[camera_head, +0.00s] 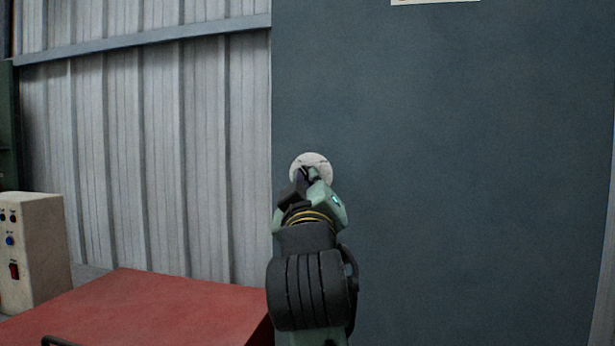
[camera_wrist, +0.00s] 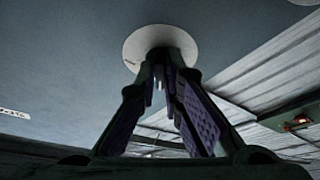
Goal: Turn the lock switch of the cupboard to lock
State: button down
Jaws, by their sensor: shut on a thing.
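The cupboard (camera_head: 450,170) is a large flat blue-grey face filling the right of the head view. The lock switch shows as a round pale plate (camera_head: 311,158) near the cupboard's left edge. The plate also shows in the wrist view (camera_wrist: 140,38). My gripper (camera_head: 306,175) reaches up to the plate, with its fingertips at its centre. In the wrist view, the two fingers (camera_wrist: 162,75) converge at the plate and are shut on the switch's knob. The fingers mostly hide the knob, so its turn angle cannot be told.
A red surface (camera_head: 140,310) lies low at the left. A beige control box (camera_head: 32,250) with buttons stands beyond it. A corrugated metal wall (camera_head: 150,150) is behind. A pale label (camera_head: 435,2) is at the cupboard's top. The cupboard face right of my arm is clear.

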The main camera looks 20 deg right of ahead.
jog(key=shift+d+r+n+y+p, duration=0.1)
jog(key=shift+n+y+p, duration=0.4)
jog(key=shift+n, duration=0.8)
jog(key=c, duration=1.7)
grip_release()
jog(key=v, duration=1.2)
jog(key=shift+s+d, duration=0.1)
jog(key=shift+y, duration=0.3)
